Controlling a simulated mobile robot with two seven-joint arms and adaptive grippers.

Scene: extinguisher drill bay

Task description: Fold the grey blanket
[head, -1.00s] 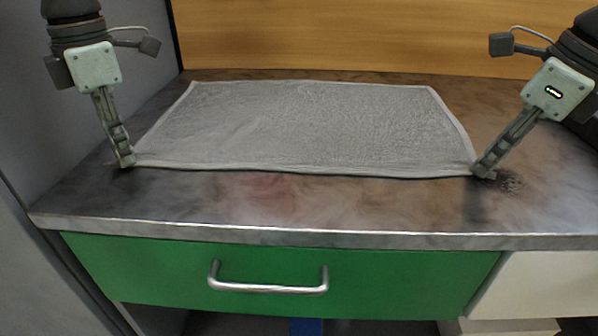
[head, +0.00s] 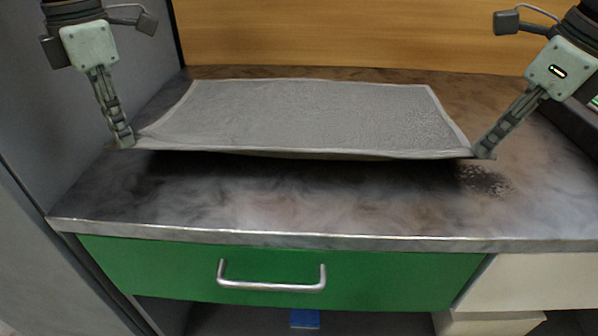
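The grey blanket (head: 310,115) is spread out as one flat sheet on the countertop (head: 290,205). Its near edge is lifted off the top, with a dark shadow beneath, while its far part lies on the surface. My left gripper (head: 125,143) is shut on the near left corner. My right gripper (head: 482,153) is shut on the near right corner. The near edge runs nearly straight between the two grippers and sags slightly. The blanket's underside is hidden.
A grey panel (head: 120,55) bounds the counter on the left and a wooden board (head: 340,35) stands behind it. The counter's front strip is clear. Below is a green drawer (head: 390,275) with a metal handle (head: 272,285).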

